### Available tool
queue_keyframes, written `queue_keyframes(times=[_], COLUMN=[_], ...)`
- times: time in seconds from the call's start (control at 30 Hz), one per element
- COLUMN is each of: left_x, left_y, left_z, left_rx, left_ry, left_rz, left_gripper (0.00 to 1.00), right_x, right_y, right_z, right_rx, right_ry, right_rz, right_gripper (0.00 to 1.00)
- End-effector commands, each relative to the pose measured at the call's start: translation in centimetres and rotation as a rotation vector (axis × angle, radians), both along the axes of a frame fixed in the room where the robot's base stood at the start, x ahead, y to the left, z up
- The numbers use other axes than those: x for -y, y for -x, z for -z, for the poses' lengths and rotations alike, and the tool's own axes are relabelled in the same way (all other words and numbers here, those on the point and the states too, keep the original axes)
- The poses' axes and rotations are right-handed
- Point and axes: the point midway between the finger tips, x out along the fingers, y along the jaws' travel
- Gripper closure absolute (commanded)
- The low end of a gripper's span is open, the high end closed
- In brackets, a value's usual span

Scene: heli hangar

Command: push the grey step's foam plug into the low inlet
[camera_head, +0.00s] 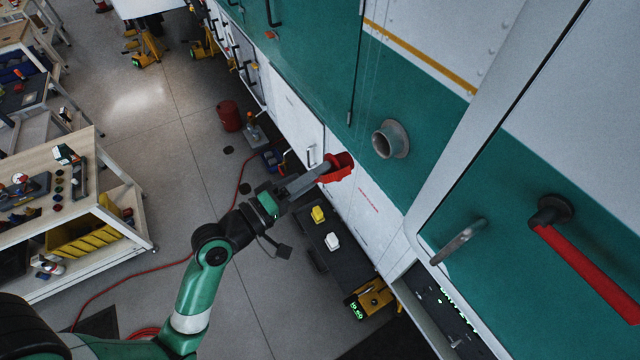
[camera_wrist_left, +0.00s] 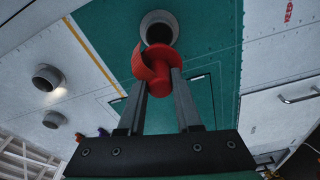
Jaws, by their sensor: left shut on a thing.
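My left gripper (camera_head: 322,170) is shut on a red foam plug (camera_head: 341,167), held at the fingertips beside the aircraft's side. In the left wrist view the plug (camera_wrist_left: 154,70) has a round body and a curved red flap. The low inlet (camera_head: 391,139) is a grey, open tube on the green panel, below the yellow stripe. In the head view the plug is apart from it, to its lower left. In the wrist view the inlet (camera_wrist_left: 160,27) lies ahead of the plug, which overlaps its lower rim in the picture. My right gripper is not in view.
Two more round inlets (camera_wrist_left: 48,78) sit past the yellow stripe in the wrist view. A dark step (camera_head: 345,266) with a yellow and a white block stands on the floor below. A red handle (camera_head: 590,275) and a grey handle (camera_head: 458,243) stick out at the right.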

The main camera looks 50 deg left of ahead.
Motion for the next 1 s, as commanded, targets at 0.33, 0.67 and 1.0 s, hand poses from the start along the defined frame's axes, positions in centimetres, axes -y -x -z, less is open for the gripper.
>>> queue_keyframes(times=[0.33,0.67,1.0], left_x=[0.2,0.5,0.8], left_y=[-1.5,-4.2,-7.0], left_z=[0.0,0.1,0.0], left_rx=[0.000,-0.001,-0.001], left_ry=[-0.001,-0.001,-0.001], left_rz=[0.001,0.001,0.001], left_gripper=[1.00,1.00,1.00], right_x=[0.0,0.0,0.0], right_y=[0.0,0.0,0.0], right_z=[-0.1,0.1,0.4], right_rx=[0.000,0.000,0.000], right_ry=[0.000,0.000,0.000], right_rz=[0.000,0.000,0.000], right_gripper=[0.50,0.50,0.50])
